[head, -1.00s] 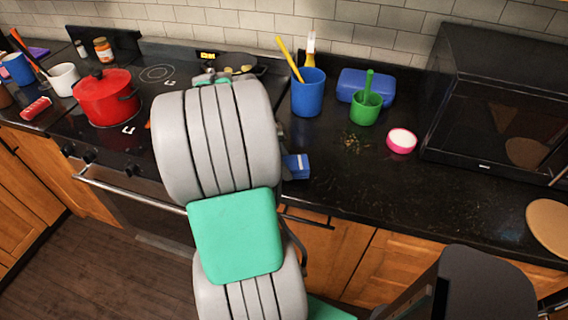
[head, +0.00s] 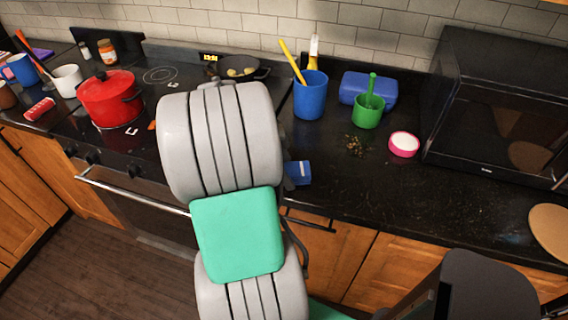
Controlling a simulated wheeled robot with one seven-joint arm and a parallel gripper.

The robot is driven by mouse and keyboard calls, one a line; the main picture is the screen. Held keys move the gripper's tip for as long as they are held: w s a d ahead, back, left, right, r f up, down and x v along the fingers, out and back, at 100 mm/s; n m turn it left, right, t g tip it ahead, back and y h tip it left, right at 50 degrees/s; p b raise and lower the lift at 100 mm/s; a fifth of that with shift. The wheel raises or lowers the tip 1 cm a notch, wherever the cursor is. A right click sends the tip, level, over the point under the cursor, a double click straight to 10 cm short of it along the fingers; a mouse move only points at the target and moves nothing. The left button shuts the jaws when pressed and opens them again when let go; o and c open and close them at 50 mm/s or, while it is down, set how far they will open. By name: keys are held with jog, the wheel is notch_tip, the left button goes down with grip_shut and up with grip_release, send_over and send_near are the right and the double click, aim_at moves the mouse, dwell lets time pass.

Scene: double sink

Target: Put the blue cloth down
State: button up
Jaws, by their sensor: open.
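A small blue piece (head: 298,172), which looks like the blue cloth, shows at the front of the dark counter just right of my arm. Its left part is hidden behind the arm, so I cannot tell its full shape. My gripper (head: 288,182) is almost wholly hidden behind my arm; only a dark sliver shows at the left edge of the blue piece. The gripper is open. I cannot tell whether it still touches the cloth.
A blue cup (head: 310,97) with utensils, a green cup (head: 368,111), a blue box (head: 366,89) and a pink bowl (head: 404,144) stand behind. Dark crumbs (head: 356,146) lie nearby. A microwave (head: 500,110) stands right, a red pot (head: 110,98) left.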

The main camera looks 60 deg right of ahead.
jog(key=v, duration=1.2)
jog(key=w+a+n+t+h, duration=0.1)
jog(key=w+a+n+t, duration=0.2)
jog(key=w+a+n, duration=0.5)
jog(key=w+a+f+n+t+y, duration=0.1)
jog(key=a+n+t, duration=0.1)
jog(key=a+n, duration=0.9)
jog(key=w+a+f+n+t+y, duration=0.2)
jog(key=a+n, duration=0.9)
jog(key=a, duration=0.4)
jog(key=shift+a+f+t+p, duration=0.25)
jog(key=shift+a+t+p, duration=0.05)
jog(key=shift+a+p, duration=0.15)
jog(key=shift+o, duration=0.5)
jog(key=shift+s, duration=0.1)
